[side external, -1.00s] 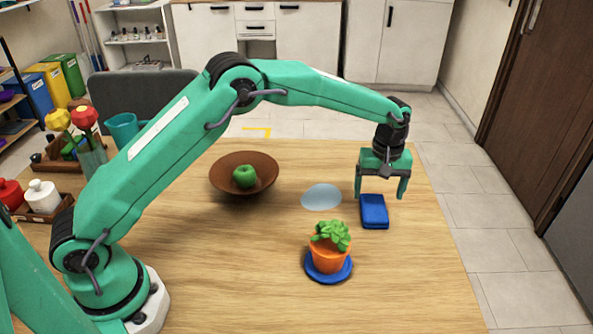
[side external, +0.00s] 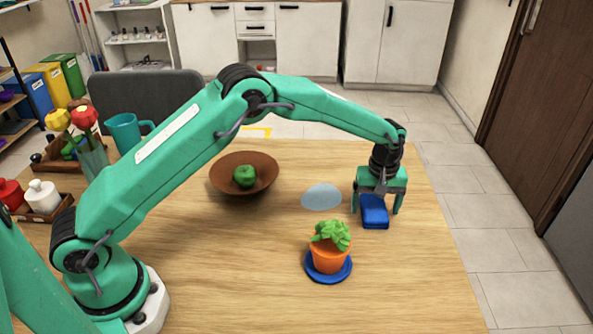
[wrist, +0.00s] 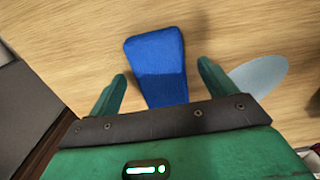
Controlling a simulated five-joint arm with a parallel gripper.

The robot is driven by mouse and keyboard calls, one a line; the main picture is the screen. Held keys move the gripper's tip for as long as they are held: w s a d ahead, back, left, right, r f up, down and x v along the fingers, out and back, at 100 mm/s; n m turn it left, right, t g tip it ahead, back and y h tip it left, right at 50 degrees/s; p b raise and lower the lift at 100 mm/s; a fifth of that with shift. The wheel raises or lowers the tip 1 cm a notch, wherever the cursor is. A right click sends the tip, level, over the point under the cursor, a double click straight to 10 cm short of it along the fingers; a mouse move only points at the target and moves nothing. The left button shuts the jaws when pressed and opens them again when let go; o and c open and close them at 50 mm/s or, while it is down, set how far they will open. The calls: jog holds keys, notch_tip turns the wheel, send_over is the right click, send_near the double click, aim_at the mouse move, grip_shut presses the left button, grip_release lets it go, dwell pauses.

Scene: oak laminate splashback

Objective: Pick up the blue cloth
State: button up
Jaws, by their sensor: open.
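The folded blue cloth (side external: 374,213) lies on the wooden table near its right side. My gripper (side external: 376,212) is low over it, open, with one finger on each side of the cloth. In the wrist view the blue cloth (wrist: 158,66) lies between and beyond the fingertips of my gripper (wrist: 161,72), with a gap visible on both sides. The near end of the cloth is hidden behind the gripper body there.
A pale blue disc (side external: 321,197) lies just left of the gripper. An orange pot with a green plant (side external: 328,252) stands on a blue saucer (side external: 343,275) in front. A brown bowl (side external: 270,175) holds a green apple (side external: 244,176). The table's right part is clear.

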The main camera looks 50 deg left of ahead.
aim_at(376, 210)
jog(key=c, duration=1.1)
jog(key=shift+r, duration=0.15)
jog(key=shift+r, duration=0.55)
jog(key=r, duration=0.3)
jog(key=shift+s+d+r, duration=0.1)
jog(key=shift+s+d, duration=0.05)
jog(key=shift+d, duration=0.05)
jog(key=s+d+r, duration=0.4)
jog(key=s+d, duration=0.1)
jog(key=s+d+r, duration=0.2)
jog(key=s, duration=0.1)
jog(key=shift+s+d+r, duration=0.1)
jog(key=shift+d+r, duration=0.15)
jog(key=shift+d, duration=0.05)
